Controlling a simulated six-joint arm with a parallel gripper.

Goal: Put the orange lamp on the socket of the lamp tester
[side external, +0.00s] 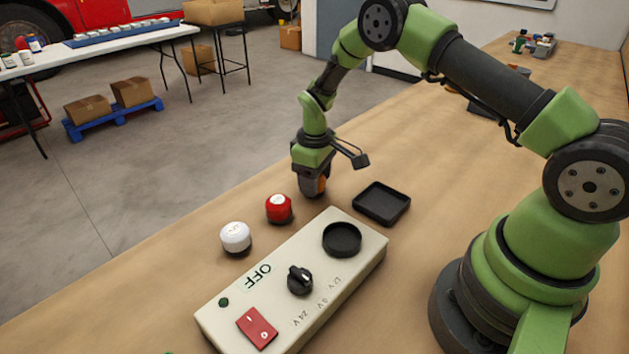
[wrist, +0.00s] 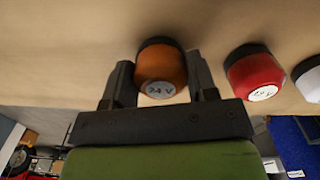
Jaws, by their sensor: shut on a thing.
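My gripper (side external: 313,188) points down at the far side of the table and is shut on the orange lamp (side external: 319,186). I cannot tell whether the lamp touches the table. The lamp tester (side external: 330,285) is a pale box nearer the camera. Its round black socket (side external: 342,239) is empty, in front and to the right of the gripper. The tester also has a black dial (side external: 300,280), a red switch (side external: 257,328) and the word OFF.
A red lamp (side external: 279,208) and a white lamp (side external: 236,237) stand left of the gripper, beside the tester. They also show in the wrist view as the red lamp (wrist: 255,73) and white lamp (wrist: 310,80). A black tray (side external: 381,203) lies empty to the right.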

